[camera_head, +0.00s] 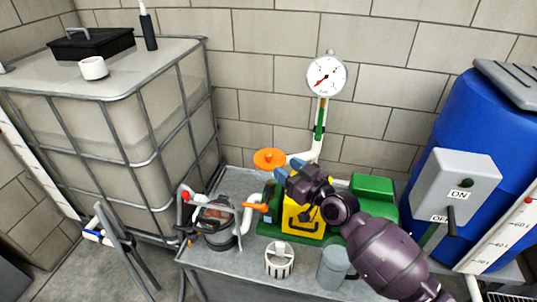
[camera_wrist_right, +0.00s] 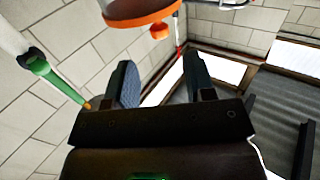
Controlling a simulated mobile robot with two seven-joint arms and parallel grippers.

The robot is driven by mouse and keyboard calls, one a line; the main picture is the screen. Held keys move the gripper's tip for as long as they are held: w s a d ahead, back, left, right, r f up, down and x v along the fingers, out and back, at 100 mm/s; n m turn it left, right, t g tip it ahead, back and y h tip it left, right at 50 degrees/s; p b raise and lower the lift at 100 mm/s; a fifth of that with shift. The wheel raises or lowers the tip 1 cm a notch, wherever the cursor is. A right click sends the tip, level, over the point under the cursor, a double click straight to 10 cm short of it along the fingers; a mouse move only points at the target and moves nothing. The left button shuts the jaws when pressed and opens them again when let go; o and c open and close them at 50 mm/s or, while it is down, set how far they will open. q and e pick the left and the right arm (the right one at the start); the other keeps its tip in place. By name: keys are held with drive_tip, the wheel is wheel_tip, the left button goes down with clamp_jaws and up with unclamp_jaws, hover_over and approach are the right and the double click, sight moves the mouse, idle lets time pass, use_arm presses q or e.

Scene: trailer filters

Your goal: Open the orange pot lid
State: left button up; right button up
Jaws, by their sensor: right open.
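An orange round disc (camera_head: 269,158), which looks like the pot lid, stands above the back of the grey table. It also shows at the top of the right wrist view (camera_wrist_right: 140,14), where its rim is cut off by the frame. My right gripper (camera_head: 287,172) is just right of and below the disc in the head view, over the yellow and green pump (camera_head: 303,220). Its blue-tipped fingers (camera_wrist_right: 163,78) are apart with nothing between them. My left gripper is not in view.
A dark pot with pipes and an orange handle (camera_head: 256,207) stands at the table's left. A white slotted basket (camera_head: 279,260) and a grey cup (camera_head: 332,267) stand in front. A white pipe with a gauge (camera_head: 326,75) rises behind. A switch box (camera_head: 458,185) is at right.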

sight(271, 156)
drive_tip(key=x, duration=0.8)
drive_tip(key=shift+b, duration=0.35)
clamp_jaws()
